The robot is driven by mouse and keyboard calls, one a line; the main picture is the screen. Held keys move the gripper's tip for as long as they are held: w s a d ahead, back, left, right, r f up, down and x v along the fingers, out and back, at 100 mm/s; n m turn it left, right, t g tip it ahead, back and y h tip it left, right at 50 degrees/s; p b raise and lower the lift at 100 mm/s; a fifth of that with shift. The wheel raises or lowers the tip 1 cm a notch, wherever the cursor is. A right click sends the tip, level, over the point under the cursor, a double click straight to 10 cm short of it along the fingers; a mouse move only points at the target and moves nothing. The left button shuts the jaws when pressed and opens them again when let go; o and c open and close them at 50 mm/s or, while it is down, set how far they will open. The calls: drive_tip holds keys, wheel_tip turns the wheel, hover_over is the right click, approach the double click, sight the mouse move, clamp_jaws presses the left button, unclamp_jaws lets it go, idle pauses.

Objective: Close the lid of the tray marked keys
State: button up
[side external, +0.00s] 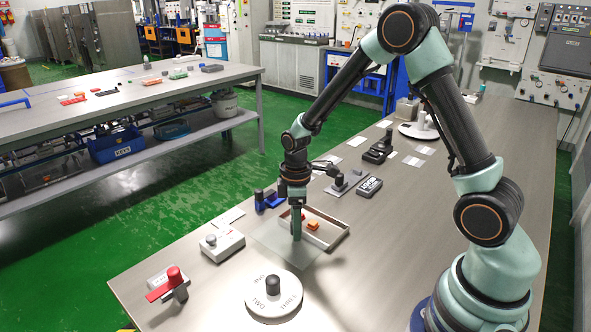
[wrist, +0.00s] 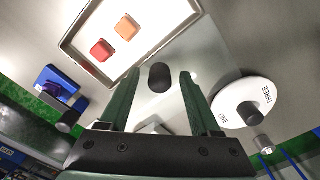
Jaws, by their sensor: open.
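The tray (side external: 338,239) is a shallow open box with a thin rim, holding a red block and an orange block (side external: 313,225). No keys marking on it can be read. A clear sheet lid (side external: 270,240) lies off to the near-left side of the tray, leaving the blocks uncovered. In the wrist view the tray (wrist: 82,67) is at the top, and the faint lid (wrist: 208,50) carries a dark upright knob (wrist: 160,77). My gripper (side external: 296,236) points down over the lid. Its open fingers (wrist: 159,88) appear on either side of the knob; contact cannot be told.
A grey box (side external: 222,244) and a red-handled lever (side external: 167,286) are to the left. The bench's right side is bare.

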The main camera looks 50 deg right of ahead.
drive_tip(key=shift+f, duration=0.1)
clamp_jaws()
idle(1.4)
